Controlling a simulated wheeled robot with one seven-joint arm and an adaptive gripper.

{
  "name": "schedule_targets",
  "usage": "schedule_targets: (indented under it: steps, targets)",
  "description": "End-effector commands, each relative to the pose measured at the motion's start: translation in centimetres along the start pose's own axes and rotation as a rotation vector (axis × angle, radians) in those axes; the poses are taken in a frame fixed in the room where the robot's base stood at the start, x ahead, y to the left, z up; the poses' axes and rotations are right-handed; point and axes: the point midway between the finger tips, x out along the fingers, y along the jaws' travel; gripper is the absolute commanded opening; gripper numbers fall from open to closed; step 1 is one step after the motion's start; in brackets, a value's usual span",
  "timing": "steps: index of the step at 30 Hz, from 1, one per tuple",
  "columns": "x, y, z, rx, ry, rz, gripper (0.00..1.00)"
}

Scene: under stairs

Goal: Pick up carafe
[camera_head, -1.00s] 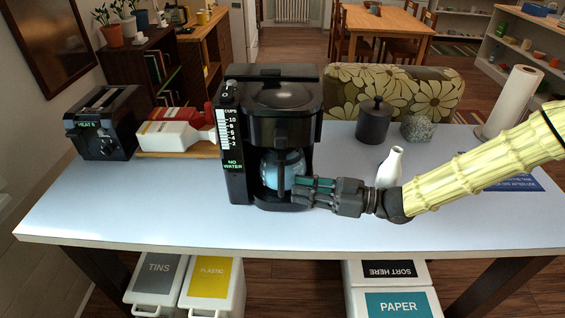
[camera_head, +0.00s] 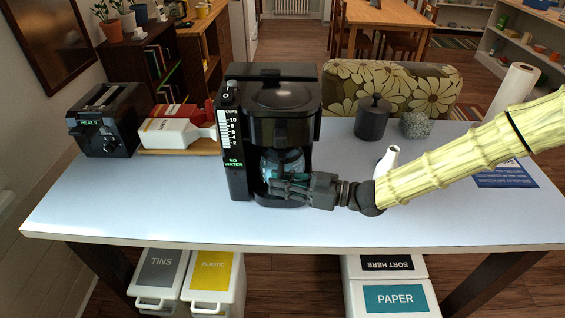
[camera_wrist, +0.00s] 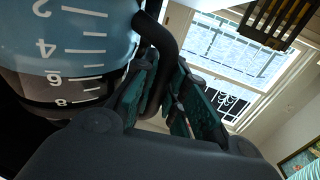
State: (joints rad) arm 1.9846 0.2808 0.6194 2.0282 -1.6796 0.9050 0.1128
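The carafe (camera_head: 284,160) is bluish clear glass with a dark handle and stands inside the black coffee maker (camera_head: 238,150). In the wrist view the carafe (camera_wrist: 75,45) fills the upper left, with white measuring marks on it. Its dark curved handle (camera_wrist: 165,50) comes down between my two green-padded fingers. My gripper (camera_head: 275,187) reaches in from the right, low at the front of the coffee maker. It looks open around the handle (camera_wrist: 160,98), with a small gap by the right finger. The fingers partly hide the carafe's lower part in the head view.
A white bottle (camera_head: 388,161) stands close behind my arm. A dark lidded canister (camera_head: 372,120) and a grey stone-like object (camera_head: 415,126) stand farther back. The table's (camera_head: 130,205) front left is clear.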

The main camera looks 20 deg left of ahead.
Motion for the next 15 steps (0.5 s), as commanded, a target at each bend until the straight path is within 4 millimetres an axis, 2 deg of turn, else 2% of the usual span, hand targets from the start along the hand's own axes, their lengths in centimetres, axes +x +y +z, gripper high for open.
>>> schedule_targets:
  steps: [15]
  targets:
    - [0.01, 0.05, -0.23, -0.004, 0.003, 0.000, 0.00]
